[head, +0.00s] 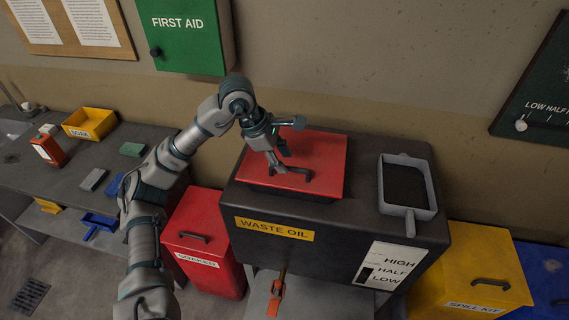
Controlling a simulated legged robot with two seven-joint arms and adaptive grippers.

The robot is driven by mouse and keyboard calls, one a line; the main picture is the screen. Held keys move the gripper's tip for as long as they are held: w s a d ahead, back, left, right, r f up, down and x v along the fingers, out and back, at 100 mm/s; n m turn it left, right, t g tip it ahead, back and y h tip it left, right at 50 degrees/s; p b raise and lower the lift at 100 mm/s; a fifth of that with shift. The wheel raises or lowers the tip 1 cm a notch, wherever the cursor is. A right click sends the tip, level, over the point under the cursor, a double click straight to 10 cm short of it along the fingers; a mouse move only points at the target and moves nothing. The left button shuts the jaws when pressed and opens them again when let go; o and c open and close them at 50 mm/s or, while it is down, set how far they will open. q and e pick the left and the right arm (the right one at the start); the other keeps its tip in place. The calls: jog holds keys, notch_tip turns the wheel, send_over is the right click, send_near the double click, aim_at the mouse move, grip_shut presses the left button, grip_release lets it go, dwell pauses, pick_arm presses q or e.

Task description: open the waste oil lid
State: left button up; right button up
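The waste oil lid (322,150) is a red square plate on top of the dark waste oil box (330,225), which has a yellow "WASTE OIL" label on its front. The lid looks closed, lying flat above a dark rim. A dark handle (298,175) sits near its front edge. My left gripper (292,148) is over the lid's left part with its fingers spread. One finger points right above the lid; the lower one reaches down at the handle's left end. I cannot tell whether it touches the handle. My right gripper is out of view.
A grey tray with a dark mesh (406,187) sits on the box's right side. A red bin (205,240) stands left, a yellow spill kit bin (480,265) right. A workbench (60,185) holds small items at left. A green first aid cabinet (185,38) hangs behind.

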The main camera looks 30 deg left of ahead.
pick_arm(q)
jog(key=shift+w+d+f, duration=0.2)
jog(key=shift+d+f, duration=0.25)
jog(key=shift+f, duration=0.1)
jog(key=shift+w+d+f, duration=0.2)
jog(key=shift+d+f, duration=0.25)
jog(key=shift+f, duration=0.1)
jog(key=shift+a+f, duration=0.1)
jog(key=shift+a, duration=0.85)
jog(key=c, duration=0.6)
jog(key=shift+s+d, duration=0.1)
grip_shut()
jog(key=shift+d, duration=0.2)
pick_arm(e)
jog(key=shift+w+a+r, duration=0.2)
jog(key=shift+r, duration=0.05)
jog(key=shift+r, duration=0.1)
